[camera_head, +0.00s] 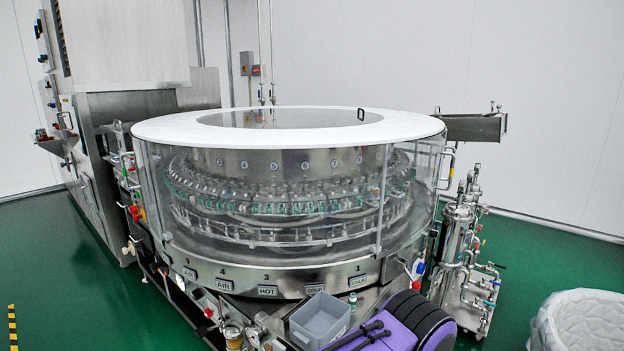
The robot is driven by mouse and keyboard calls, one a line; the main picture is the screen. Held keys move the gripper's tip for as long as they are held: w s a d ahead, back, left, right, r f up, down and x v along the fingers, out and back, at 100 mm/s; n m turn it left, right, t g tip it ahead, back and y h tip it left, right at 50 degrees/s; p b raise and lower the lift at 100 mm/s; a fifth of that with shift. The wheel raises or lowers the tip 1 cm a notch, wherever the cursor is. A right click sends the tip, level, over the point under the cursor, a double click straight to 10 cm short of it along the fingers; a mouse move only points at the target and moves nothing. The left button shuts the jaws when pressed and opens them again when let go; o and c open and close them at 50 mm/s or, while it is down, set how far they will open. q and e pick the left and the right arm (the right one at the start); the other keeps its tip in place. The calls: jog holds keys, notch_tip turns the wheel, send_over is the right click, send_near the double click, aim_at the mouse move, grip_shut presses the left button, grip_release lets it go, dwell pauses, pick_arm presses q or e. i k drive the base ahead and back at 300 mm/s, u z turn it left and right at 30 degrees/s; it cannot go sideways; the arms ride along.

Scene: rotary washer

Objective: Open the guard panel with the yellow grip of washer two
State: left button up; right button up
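The rotary washer (270,279) stands in the middle, a round steel machine with a white ring-shaped top (165,128). Clear curved guard panels (410,200) surround its carousel of glass bottles and appear closed. A yellow grip (449,170) shows at the right edge of the clear guard. I cannot read any washer number two on the machine. Neither of my grippers is in view.
A grey bin (320,318) and a purple and black object (412,318) sit low in front of the washer. Steel filter piping (462,255) stands to the right. A white-lined basket (580,322) is at lower right. Green floor (545,250) is clear behind it.

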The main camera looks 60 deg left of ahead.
aim_at(377, 255)
jog(key=u, duration=0.5)
jog(key=i, duration=1.05)
jog(key=z, duration=0.55)
jog(key=i, duration=0.95)
jog(key=u, duration=0.85)
jog(key=i, duration=0.7)
jog(key=u, duration=0.55)
